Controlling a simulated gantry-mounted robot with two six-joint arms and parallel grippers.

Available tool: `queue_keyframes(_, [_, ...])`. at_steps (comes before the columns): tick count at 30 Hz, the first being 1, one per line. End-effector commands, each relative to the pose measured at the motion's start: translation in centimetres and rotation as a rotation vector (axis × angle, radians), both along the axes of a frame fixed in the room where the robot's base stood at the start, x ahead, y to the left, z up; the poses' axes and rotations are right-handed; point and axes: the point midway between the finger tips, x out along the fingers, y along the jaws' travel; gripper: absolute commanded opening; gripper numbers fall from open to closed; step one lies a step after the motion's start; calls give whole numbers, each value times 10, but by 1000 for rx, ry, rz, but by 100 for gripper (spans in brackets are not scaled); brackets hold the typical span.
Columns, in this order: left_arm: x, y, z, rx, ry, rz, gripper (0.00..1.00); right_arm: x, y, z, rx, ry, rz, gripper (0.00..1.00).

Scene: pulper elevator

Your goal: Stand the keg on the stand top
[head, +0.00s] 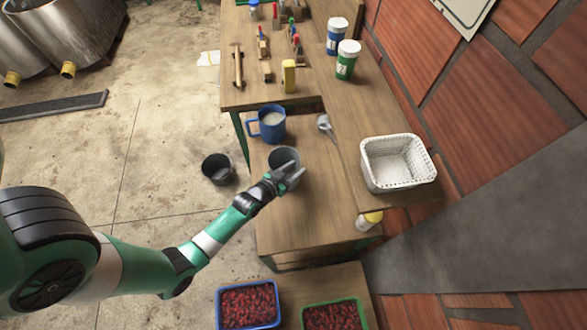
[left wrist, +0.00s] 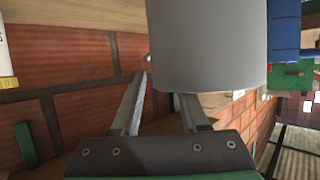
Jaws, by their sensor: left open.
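A grey round vessel (head: 284,157), the likeliest keg, is on the lower wooden bench top beside a blue mug (head: 267,124). My left gripper (head: 282,177) is open at the vessel's near side and hides part of it. In the left wrist view the smooth grey vessel (left wrist: 206,45) fills the upper middle, just beyond the open fingers (left wrist: 165,88). I cannot tell whether a finger touches it. No separate stand top can be made out; the wooden bench surface (head: 305,215) is bare in front. My right gripper is not in view.
A white basket (head: 397,162) stands on the raised right ledge, with a grey metal tool (head: 326,125) left of it. A dark bucket (head: 217,168) is on the floor. Berry crates (head: 248,305) lie in front. Brick wall bounds the right.

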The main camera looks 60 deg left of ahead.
Motion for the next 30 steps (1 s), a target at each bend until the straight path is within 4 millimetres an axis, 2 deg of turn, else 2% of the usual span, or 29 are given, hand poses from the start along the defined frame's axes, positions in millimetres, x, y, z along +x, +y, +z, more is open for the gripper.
queue_keyframes(5, [-10, -5, 7, 0, 1, 0, 44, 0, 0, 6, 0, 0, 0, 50])
queue_keyframes(15, [-76, -36, 38, -1, 2, 1, 44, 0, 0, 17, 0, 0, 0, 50])
queue_keyframes(18, [-90, -42, 44, -1, 1, 0, 44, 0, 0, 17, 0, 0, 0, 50])
queue_keyframes(22, [-99, -46, 49, 0, 0, 1, 44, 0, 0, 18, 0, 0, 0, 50])
queue_keyframes(30, [-100, -47, 49, 0, 0, 0, 44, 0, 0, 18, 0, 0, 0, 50])
